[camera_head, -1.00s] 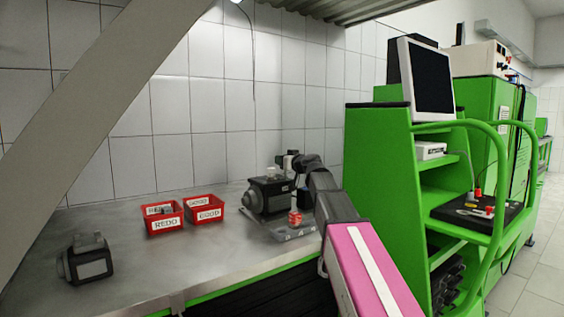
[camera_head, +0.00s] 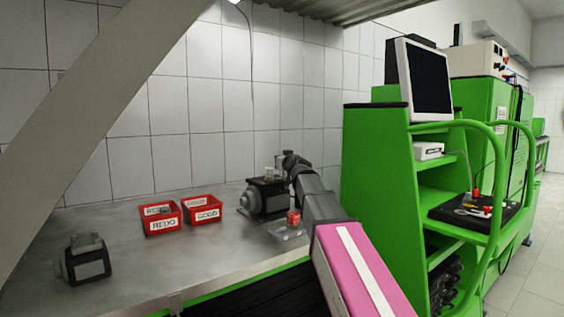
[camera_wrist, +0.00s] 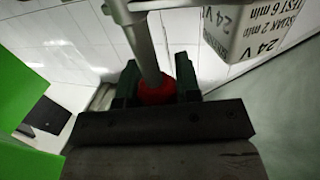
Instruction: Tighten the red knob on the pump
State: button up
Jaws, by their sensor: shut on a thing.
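The pump (camera_head: 266,198) is a dark block standing at the back right of the metal bench, with my arm reaching over to its right side. In the wrist view the red knob (camera_wrist: 158,90) sits between the two dark fingers of my gripper (camera_wrist: 157,86), at the end of a grey metal rod (camera_wrist: 142,42). My gripper is shut on the red knob. In the head view my arm hides the gripper's fingers. A small red piece (camera_head: 293,218) shows in front of the pump; I cannot tell if it is the same knob.
Two red bins (camera_head: 162,224) labelled REDO and GOOD stand left of the pump. Another dark pump-like unit (camera_head: 86,262) is at the front left of the bench. A green cart (camera_head: 378,160) with a monitor stands close on the right. The middle of the bench is clear.

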dwell(0.4)
jog(key=o, duration=0.9)
jog(key=v, duration=1.1)
jog(key=shift+w, duration=0.1)
